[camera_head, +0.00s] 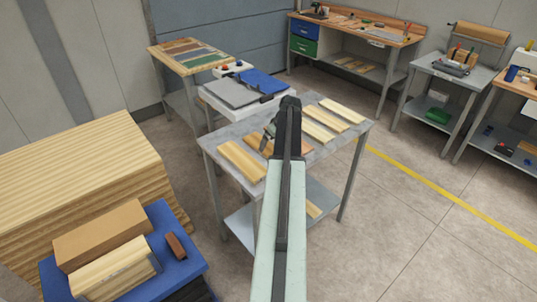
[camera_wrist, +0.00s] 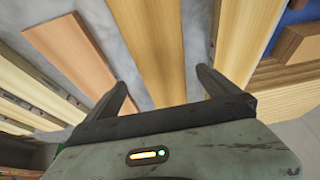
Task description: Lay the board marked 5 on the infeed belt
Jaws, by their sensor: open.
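Several boards lie on a grey metal table (camera_head: 222,140); no number on any of them is legible, so I cannot tell which is marked 5. My gripper (camera_head: 267,138) is over the table's left part, open and empty. In the wrist view my gripper (camera_wrist: 165,95) has its fingers spread, and a yellow board (camera_wrist: 152,45) lies below and between them. It seems to be the leftmost board (camera_head: 241,160) in the head view. A reddish board (camera_wrist: 72,48) lies left of it. A machine with a grey flat top (camera_head: 230,93) and a blue cover (camera_head: 264,81) stands behind; I cannot tell its belt for sure.
A large wood stack (camera_head: 80,160) and a blue-topped cart (camera_head: 185,268) with blocks stand at the left. Another table (camera_head: 187,54) holds coloured boards at the back. Workbenches (camera_head: 355,30) line the far right. The floor at the right is clear.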

